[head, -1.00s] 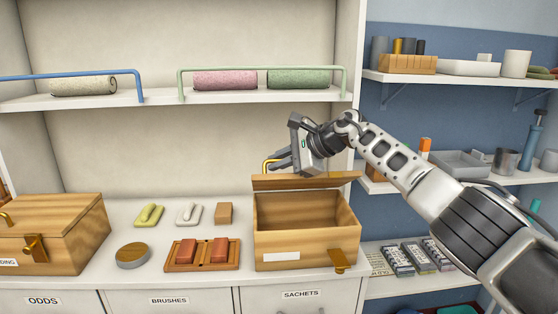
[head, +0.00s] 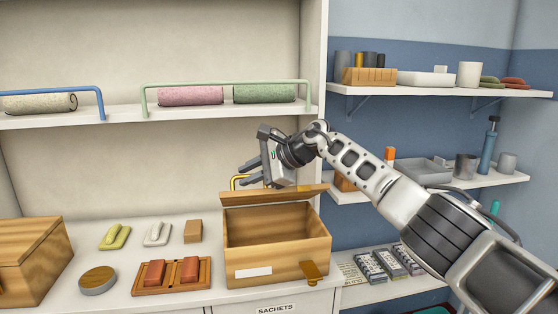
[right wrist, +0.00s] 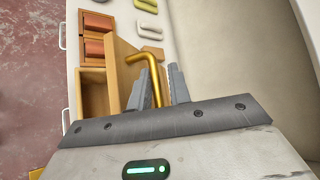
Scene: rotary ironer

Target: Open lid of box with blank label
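The wooden box with the blank white label (head: 262,272) stands on the counter. Its lid (head: 275,197) is raised at the back, and the inside looks empty. A brass latch (head: 311,271) hangs at its front right. A bent brass handle (head: 238,181) is on the lid; it also shows in the right wrist view (right wrist: 148,62). My right gripper (head: 248,173) is above the raised lid, its fingers spread apart. In the right wrist view the handle shows between the two fingers (right wrist: 160,88), with gaps beside it. My left gripper is out of view.
Left of the box are a tray with red blocks (head: 172,289), a round tin (head: 98,280) and small items. Another wooden box (head: 30,262) stands at far left. A shelf with rolled towels (head: 190,96) runs above; side shelves are at right.

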